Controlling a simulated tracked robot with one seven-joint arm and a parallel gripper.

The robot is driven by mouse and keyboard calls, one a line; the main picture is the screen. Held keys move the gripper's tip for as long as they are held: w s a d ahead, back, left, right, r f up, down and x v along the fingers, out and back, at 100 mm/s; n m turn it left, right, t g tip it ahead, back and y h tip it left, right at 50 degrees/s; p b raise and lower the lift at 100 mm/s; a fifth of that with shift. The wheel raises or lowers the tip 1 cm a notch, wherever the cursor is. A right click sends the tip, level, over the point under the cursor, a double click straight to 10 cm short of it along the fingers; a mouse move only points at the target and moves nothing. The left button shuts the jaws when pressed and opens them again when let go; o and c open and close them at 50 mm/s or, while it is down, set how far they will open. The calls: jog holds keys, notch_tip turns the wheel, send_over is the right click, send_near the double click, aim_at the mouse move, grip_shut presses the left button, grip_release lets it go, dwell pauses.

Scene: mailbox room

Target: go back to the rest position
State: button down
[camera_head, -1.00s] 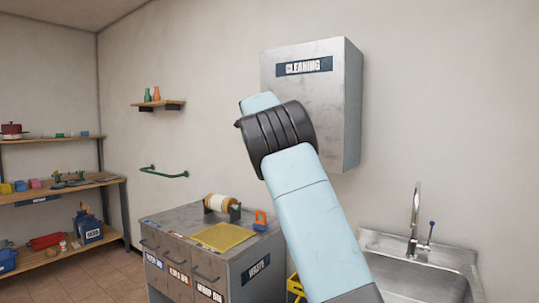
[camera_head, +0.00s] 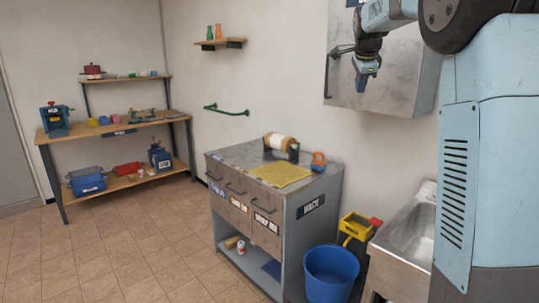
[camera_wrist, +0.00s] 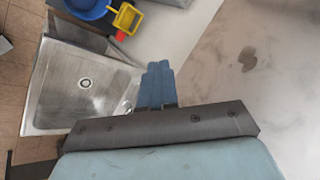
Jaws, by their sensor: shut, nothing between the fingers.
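My gripper (camera_head: 362,78) hangs at the upper right in the head view, in front of the grey metal wall cabinet (camera_head: 385,85). It points downward. Its blue fingers (camera_wrist: 157,84) show in the middle of the wrist view, pressed together with nothing between them. My arm fills the right edge of the head view and hides part of the cabinet and the sink.
A metal sink (camera_head: 412,225) stands below the cabinet, with a blue bucket (camera_head: 331,272) and yellow caddy (camera_head: 358,226) beside it. A drawer unit (camera_head: 322,180) stands in the middle. Shelves (camera_head: 90,130) are at left. The tiled floor at left is clear.

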jog(key=s+a+f+n, duration=0.2)
jog(key=s+f+n, duration=0.4)
jog(key=s, duration=0.8)
jog(key=s+a+f+n+g+y, duration=0.1)
jog(key=s+f+n, duration=0.5)
jog(key=s, duration=0.9)
jog(key=s+a+f+n, duration=0.3)
jog(key=s+f+n, duration=0.2)
jog(key=s, duration=0.9)
jog(key=shift+s+f+n+y, duration=0.4)
jog(key=shift+f, duration=0.15)
